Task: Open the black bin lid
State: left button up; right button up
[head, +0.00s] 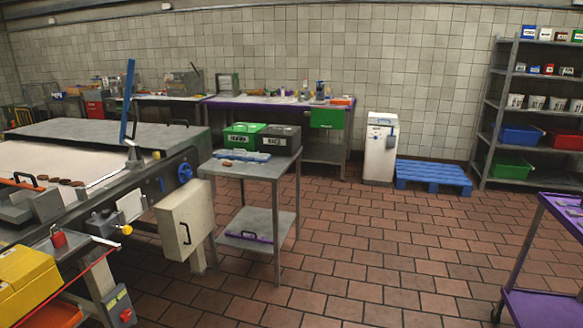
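A black bin (265,146) with a white label on its front stands on the small grey metal table (237,171) near the middle. Its dark top looks flat, as if a lid lies on it, but it is too small to tell for sure. A green bin (240,142) with a white label stands directly to its left. Neither of my grippers shows in the head view, and nothing touches the black bin.
A blue-and-white tray (242,156) and a small brown item (227,164) lie in front of the bins. A conveyor machine (90,160) fills the left. A purple cart (545,300) stands at right. The brick floor (370,240) between is clear.

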aim_at(274, 130)
jog(key=i+z, duration=0.15)
jog(key=i, duration=1.7)
